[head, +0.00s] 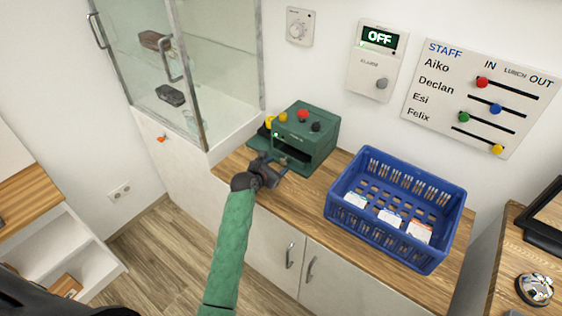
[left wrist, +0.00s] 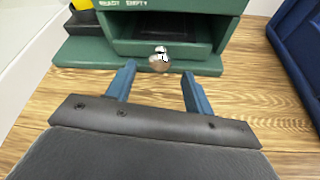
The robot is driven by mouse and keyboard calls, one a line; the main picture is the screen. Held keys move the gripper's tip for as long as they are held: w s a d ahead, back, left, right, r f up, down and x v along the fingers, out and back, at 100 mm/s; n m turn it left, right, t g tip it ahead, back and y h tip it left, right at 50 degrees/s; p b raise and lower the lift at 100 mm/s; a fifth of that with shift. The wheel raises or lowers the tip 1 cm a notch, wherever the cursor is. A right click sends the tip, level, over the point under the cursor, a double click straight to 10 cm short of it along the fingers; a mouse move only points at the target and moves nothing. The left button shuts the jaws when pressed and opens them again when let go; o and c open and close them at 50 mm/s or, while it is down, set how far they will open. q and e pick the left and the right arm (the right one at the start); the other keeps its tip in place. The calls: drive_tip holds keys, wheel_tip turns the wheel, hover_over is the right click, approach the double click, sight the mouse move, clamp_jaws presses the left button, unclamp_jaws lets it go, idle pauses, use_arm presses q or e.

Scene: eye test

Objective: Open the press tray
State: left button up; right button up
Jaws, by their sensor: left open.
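The green press (head: 306,135) stands on the wooden counter, with red, yellow and dark knobs on top. Its tray (left wrist: 133,47) shows in the left wrist view as a green front in the press's lower opening, with a round metal knob (left wrist: 159,61) at its middle. How far the tray is pushed in is hard to tell. My left gripper (head: 268,163) is in front of the press. In the left wrist view its two blue fingers (left wrist: 160,82) are open and empty, one on each side of the knob's line and just short of it. My right gripper is not in view.
A blue crate (head: 341,208) with several packets stands to the right on the counter. A glass cabinet (head: 208,75) stands close on the left. An alarm panel (head: 377,60) and a staff board (head: 480,92) hang on the wall. Bare counter lies before the press.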

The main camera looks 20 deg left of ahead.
sight(282, 162)
use_arm(q)
drive_tip(key=x, duration=0.2)
drive_tip(key=shift+w+f, duration=0.1)
drive_tip(key=shift+w, duration=0.15)
drive_tip(key=shift+w+d+f+p, duration=0.1)
drive_tip(key=shift+w+p, duration=0.15)
drive_tip(key=shift+p, duration=0.05)
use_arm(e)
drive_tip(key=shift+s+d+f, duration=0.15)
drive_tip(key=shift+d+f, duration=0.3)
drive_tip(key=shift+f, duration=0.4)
use_arm(q)
drive_tip(key=shift+w+f, duration=0.1)
clamp_jaws()
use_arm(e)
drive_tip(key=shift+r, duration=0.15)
